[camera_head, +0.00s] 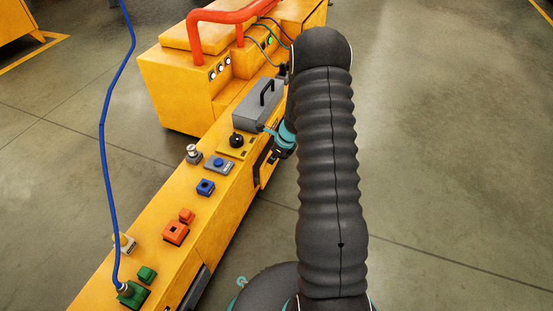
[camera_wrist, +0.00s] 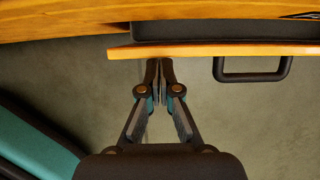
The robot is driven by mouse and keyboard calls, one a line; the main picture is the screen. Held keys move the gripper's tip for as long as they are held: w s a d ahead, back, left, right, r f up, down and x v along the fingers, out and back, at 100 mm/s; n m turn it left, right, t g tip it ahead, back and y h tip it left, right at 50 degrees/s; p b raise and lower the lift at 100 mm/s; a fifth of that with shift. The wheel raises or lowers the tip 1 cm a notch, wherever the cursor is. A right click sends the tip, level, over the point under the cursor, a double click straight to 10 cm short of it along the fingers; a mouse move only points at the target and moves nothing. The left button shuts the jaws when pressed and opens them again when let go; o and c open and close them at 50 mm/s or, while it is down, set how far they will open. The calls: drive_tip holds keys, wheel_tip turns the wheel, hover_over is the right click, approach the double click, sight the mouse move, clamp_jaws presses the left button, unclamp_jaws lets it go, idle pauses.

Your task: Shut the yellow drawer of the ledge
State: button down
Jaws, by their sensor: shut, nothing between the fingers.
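The yellow drawer (camera_wrist: 200,50) shows in the wrist view as a thin orange-yellow front panel standing a little out from the ledge (camera_wrist: 60,22). A dark strip of the drawer body shows between panel and ledge, so it is partly open. Its black bar handle (camera_wrist: 252,76) sticks out to the right of my fingers. My gripper (camera_wrist: 158,66) is shut and empty, its fingertips right at the front panel left of the handle; I cannot tell whether they touch it. In the head view the long yellow ledge (camera_head: 150,220) runs diagonally, and my dark arm hides most of the gripper.
On the ledge top stand a grey box with a handle (camera_head: 258,104), a black knob (camera_head: 237,140), an orange block (camera_head: 176,233) and a green socket (camera_head: 132,294) with a blue cable (camera_head: 104,130). A yellow cabinet with a red pipe (camera_head: 235,17) stands behind. The floor at right is clear.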

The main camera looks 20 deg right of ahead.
drive_tip(key=shift+w+a+p, duration=0.3)
drive_tip(key=shift+w+a, duration=0.6)
drive_tip(key=shift+w, duration=0.1)
drive_tip(key=shift+s+d, duration=0.2)
drive_tip(key=shift+s, duration=0.1)
drive_tip(key=s+d+r+p, duration=0.2)
drive_tip(key=s+d+r, duration=0.3)
drive_tip(key=r, duration=0.4)
drive_tip(key=shift+s+r, duration=0.15)
drive_tip(key=shift+s, duration=0.15)
drive_tip(key=shift+d, duration=0.1)
